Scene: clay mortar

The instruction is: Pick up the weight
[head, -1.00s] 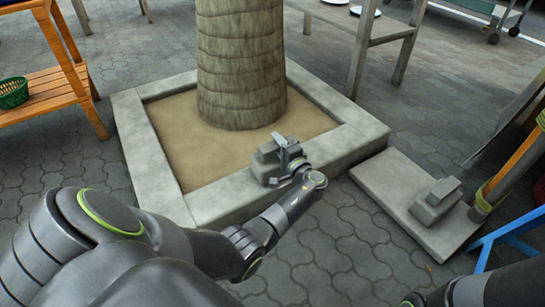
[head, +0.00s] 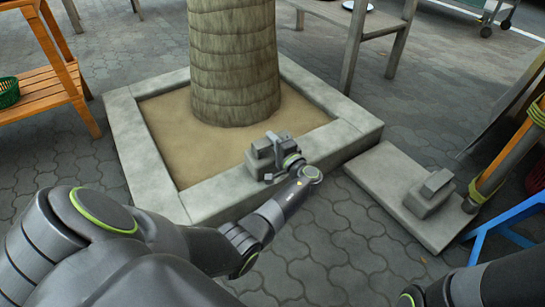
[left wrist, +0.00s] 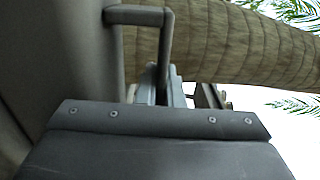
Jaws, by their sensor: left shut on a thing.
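A grey blocky weight (head: 259,157) with a handle sits at the front rim of the stone planter (head: 225,192), in the middle of the head view. My left gripper (head: 277,148) is at its right side and shut on its handle. I cannot tell any gap between the weight and the rim. In the left wrist view the weight's grey side (left wrist: 65,60) fills the left, with the bent handle bar (left wrist: 138,15) at the top and the gripper fingers (left wrist: 168,85) by it. A second grey weight (head: 428,195) stands on a slab at right. My right gripper is out of view.
The flat stone slab (head: 385,172) lies right of the planter. A tree trunk (head: 235,65) rises from the planter's sand. A blue trestle (head: 505,222) and a leaning post (head: 505,155) are at right, an orange wooden shelf (head: 45,85) at left. Paving in front is open.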

